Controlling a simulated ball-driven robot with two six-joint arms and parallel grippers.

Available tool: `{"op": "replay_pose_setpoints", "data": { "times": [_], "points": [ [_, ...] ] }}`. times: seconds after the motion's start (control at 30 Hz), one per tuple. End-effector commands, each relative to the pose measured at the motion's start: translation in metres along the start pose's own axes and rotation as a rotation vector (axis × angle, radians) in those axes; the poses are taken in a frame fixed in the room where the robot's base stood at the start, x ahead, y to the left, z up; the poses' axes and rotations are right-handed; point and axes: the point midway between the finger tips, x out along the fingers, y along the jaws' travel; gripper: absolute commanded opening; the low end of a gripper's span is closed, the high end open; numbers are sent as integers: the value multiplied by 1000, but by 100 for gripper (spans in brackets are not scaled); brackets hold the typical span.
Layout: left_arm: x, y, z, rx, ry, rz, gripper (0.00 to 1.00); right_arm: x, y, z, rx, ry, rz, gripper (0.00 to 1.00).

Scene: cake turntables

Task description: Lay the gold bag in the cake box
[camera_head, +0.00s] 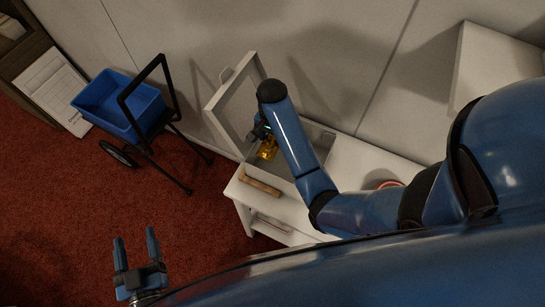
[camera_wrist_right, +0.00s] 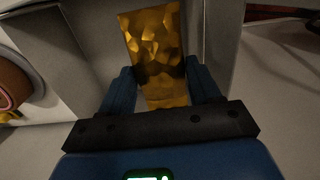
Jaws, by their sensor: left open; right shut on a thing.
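The gold bag (camera_head: 267,149) is shiny and crinkled. My right gripper (camera_head: 262,134) is shut on it; in the right wrist view the bag (camera_wrist_right: 153,35) stands out between the two blue fingers (camera_wrist_right: 160,72). The cake box (camera_head: 312,131) is white, with its windowed lid (camera_head: 222,98) raised at the left. In the head view the bag shows against the box's open inside; I cannot tell whether it touches the box floor. My right forearm hides part of the box. My left gripper (camera_head: 135,240) is open and empty, low at the left over the red carpet.
The box is on a white table (camera_head: 345,162) by the wall. A tan wooden piece (camera_head: 260,186) lies along its front, and a red-rimmed round thing (camera_head: 389,184) is at the right. A blue cart (camera_head: 103,103) with a black frame stands at the left. The carpet (camera_head: 60,200) is clear.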

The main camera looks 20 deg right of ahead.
Motion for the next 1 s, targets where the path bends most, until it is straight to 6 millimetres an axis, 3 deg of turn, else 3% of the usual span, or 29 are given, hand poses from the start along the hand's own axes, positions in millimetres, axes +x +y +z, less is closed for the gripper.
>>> {"op": "replay_pose_setpoints", "data": {
  "times": [0.2, 0.4, 1.0],
  "points": [
    [0, 0, -9, 0, 1, 0, 66, 44, 1, 1, 0, -2, 3, 27],
    [0, 0, -10, 0, 0, 0, 66, 74, 0, 0, 0, 0, 0, 27],
    [0, 0, -12, 0, 0, 0, 66, 120, -1, 0, 0, 1, -1, 27]
  ]
}}
